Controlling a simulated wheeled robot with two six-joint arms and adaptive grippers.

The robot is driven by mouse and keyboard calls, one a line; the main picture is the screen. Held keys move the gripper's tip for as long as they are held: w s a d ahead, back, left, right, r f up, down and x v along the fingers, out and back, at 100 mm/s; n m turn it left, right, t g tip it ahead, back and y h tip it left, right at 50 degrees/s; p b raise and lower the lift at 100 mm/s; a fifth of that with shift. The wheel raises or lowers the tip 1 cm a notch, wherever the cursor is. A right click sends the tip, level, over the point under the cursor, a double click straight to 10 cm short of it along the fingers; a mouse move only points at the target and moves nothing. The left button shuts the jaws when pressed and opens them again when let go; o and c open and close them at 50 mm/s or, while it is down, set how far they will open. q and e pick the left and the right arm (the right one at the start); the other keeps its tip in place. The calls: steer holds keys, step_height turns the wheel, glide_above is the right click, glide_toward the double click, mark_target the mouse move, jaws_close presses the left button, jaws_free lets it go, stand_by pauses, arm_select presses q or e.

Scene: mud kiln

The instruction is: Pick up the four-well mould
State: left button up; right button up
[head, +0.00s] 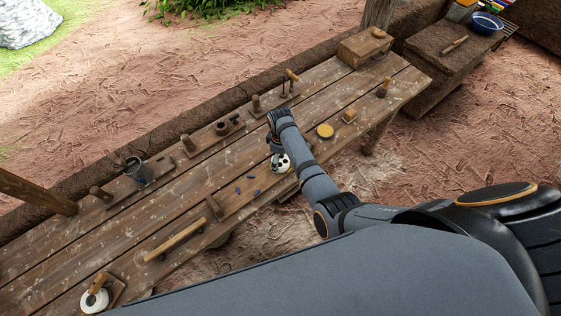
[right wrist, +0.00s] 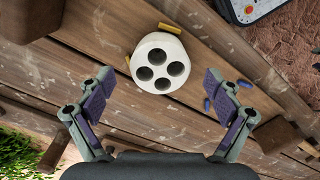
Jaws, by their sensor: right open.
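The four-well mould is a white round block with several dark round wells in its top. In the head view the mould (head: 281,163) sits on the plank table, partly hidden by my right gripper and arm. In the right wrist view the mould (right wrist: 147,49) is just beyond the fingertips, centred between them. My right gripper (right wrist: 158,78) is open and empty, with one finger on each side of the picture and neither touching the mould. In the head view my right gripper (head: 276,143) hangs over the table at the mould. My left gripper is not in view.
Small blue pieces (head: 245,184) lie left of the mould. A yellow disc (head: 325,131) lies to its right. A wooden bar (head: 175,240) lies nearer. A blue bowl (head: 486,23) stands on the side bench.

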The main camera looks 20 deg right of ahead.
steer(key=shift+f, duration=1.4)
steer(key=c, duration=1.4)
